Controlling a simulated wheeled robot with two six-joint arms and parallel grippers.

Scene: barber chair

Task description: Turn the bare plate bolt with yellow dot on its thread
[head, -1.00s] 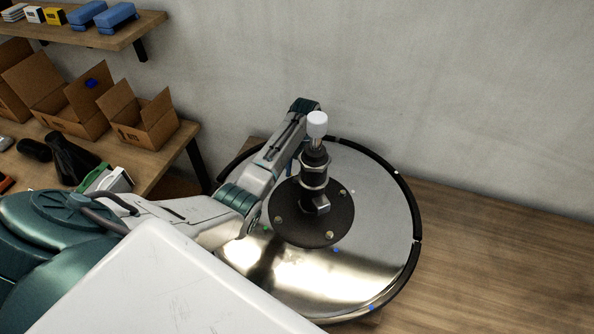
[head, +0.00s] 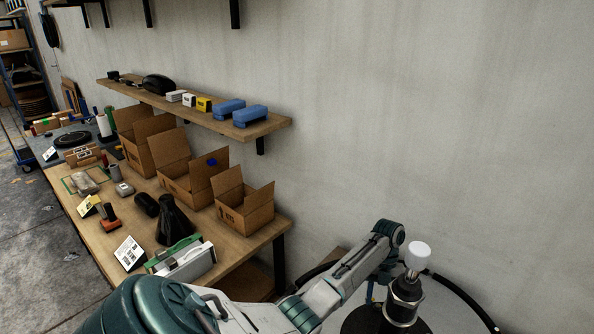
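The barber chair's round shiny base (head: 450,308) with its black rim shows only in part at the bottom right of the head view. A dark round plate (head: 362,322) lies on it, cut by the lower edge. A dark column with a metal collar (head: 405,296) and a white cap (head: 418,255) stands upright on the plate. No plate bolt or yellow dot can be made out now. My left arm reaches from the bottom left to just behind and left of the column. My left gripper (head: 378,282) points down there, mostly hidden, and its fingers cannot be read. My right gripper is out of view.
A wooden workbench (head: 95,220) at left holds open cardboard boxes (head: 243,205), a black bottle (head: 174,222) and small tools. A wall shelf (head: 262,128) above carries blue blocks (head: 250,116). The bare wall at right is clear.

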